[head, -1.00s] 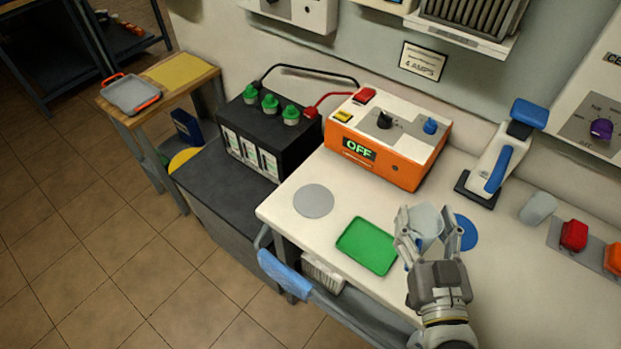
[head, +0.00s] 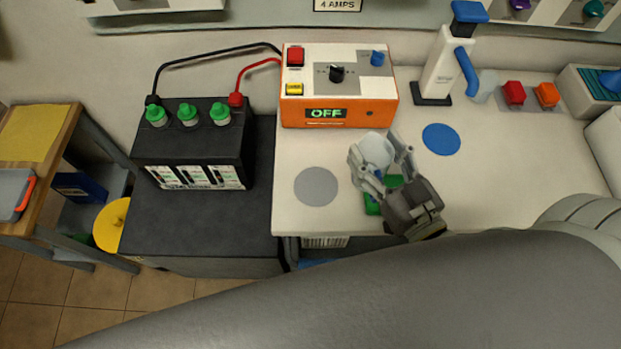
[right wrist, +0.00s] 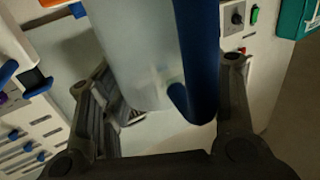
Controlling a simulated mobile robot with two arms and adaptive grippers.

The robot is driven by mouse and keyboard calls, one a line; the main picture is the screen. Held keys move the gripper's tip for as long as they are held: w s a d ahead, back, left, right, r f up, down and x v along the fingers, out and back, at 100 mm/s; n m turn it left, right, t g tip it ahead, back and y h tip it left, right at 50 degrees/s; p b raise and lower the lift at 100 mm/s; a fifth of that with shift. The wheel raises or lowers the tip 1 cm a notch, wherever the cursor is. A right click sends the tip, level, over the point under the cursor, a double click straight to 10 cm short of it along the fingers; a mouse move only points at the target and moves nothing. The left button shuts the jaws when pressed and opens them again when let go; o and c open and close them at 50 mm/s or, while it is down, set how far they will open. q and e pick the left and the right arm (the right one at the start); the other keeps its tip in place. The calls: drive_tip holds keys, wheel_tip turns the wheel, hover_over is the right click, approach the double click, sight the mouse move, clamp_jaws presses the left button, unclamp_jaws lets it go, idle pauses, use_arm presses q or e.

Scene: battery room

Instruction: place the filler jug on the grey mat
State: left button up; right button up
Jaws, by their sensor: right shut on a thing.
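The filler jug (head: 374,150) is pale and translucent, with a blue handle that shows in the right wrist view (right wrist: 197,60). My right gripper (head: 379,166) is shut on it. In the head view the jug appears between the grey mat and the blue disc, partly hidden by the fingers. The round grey mat (head: 316,186) lies bare on the white worktop, just left of the jug. I cannot tell exactly how high the jug is above the worktop. My left gripper is not in view.
A green tray (head: 371,205) is partly hidden under my right gripper. A blue disc (head: 441,139) lies to the right. The orange charger (head: 339,113) stands behind, with a black battery (head: 192,145) at left. A white dispenser with blue handle (head: 441,67) stands at the back.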

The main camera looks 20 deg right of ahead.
sight(381, 173)
drive_tip(key=s+r+n+y, duration=0.1)
drive_tip(key=y, duration=0.1)
drive_tip(key=s+n+g+y, duration=0.1)
drive_tip(key=s+r+n+y+b, duration=0.1)
drive_tip(key=y, duration=0.1)
drive_tip(key=shift+s+a+r+n+g+y, duration=0.1)
drive_tip(key=shift+a+r+n+g+y, duration=0.1)
drive_tip(key=shift+r+n+g+y, duration=0.1)
use_arm(q)
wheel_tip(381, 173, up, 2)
drive_tip(key=p, duration=0.2)
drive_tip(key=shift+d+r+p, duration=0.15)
drive_tip(key=shift+p, duration=0.15)
use_arm(e)
drive_tip(key=w+a+f, duration=0.8)
drive_tip(key=f, duration=0.3)
drive_tip(key=shift+w+f, duration=0.25)
drive_tip(key=shift+w, duration=0.15)
